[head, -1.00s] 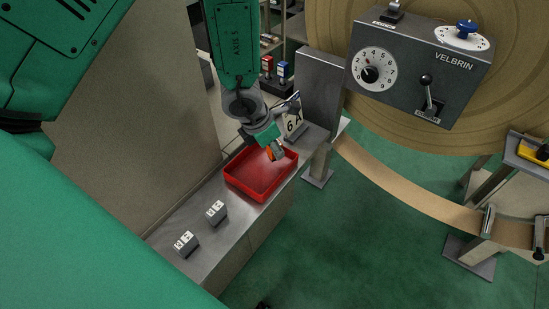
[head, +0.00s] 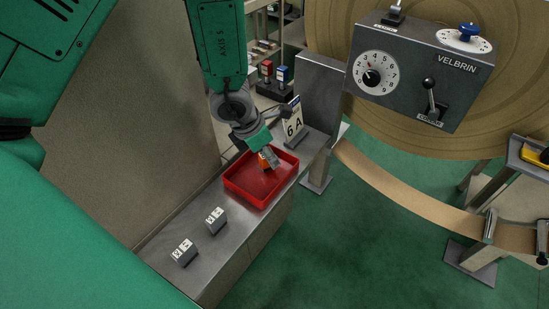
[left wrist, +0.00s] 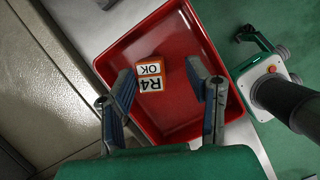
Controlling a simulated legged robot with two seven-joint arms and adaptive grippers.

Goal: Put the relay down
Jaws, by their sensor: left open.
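The relay (left wrist: 152,74) is a small orange block with a white label reading "R4 OK". It lies inside the red tray (left wrist: 190,30), towards the tray's left side in the left wrist view. My left gripper (left wrist: 161,72) is over the tray, with its two fingers spread apart on either side of the relay. A gap shows between the right finger and the relay; the left finger is close to it. In the head view, the relay (head: 264,161) is partly hidden by my left gripper (head: 268,157). My right gripper is not in view.
The tray stands on a narrow metal bench (head: 212,248) with two small grey labelled blocks, one (head: 215,221) nearer the tray. A "6A" sign (head: 293,122) and a grey upright (head: 319,92) stand behind. The Velbrin control box (head: 416,75) is at upper right.

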